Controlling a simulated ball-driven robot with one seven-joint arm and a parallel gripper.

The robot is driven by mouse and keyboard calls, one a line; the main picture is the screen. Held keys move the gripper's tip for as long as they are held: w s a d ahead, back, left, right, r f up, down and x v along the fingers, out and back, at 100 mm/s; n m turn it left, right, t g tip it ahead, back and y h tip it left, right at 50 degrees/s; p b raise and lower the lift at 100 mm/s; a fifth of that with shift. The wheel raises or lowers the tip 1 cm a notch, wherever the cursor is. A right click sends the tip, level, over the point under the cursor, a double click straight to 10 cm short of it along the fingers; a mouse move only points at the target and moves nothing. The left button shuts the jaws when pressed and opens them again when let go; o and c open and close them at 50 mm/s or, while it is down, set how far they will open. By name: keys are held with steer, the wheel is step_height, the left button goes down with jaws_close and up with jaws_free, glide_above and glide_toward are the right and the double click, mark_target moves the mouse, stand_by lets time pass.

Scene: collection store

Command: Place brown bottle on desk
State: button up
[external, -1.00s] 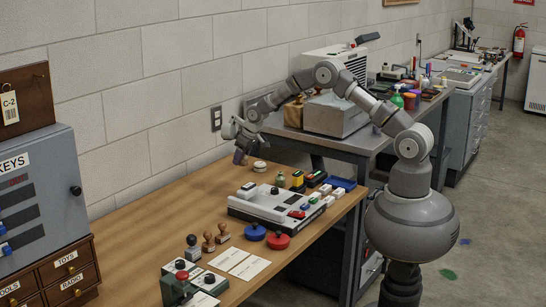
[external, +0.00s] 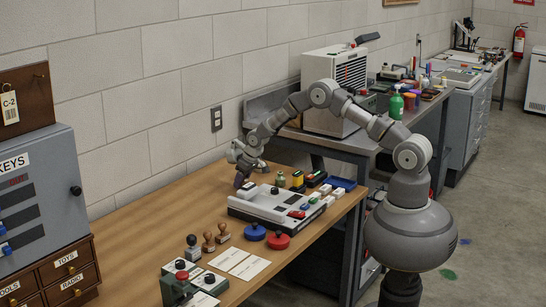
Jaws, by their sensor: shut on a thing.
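The console (external: 265,207) with buttons stands just right of the gripper. The desk's left middle is clear.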

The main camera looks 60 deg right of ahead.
steer(key=shift+f, duration=0.2)
steer(key=o, duration=1.1)
steer(key=shift+r, duration=0.1)
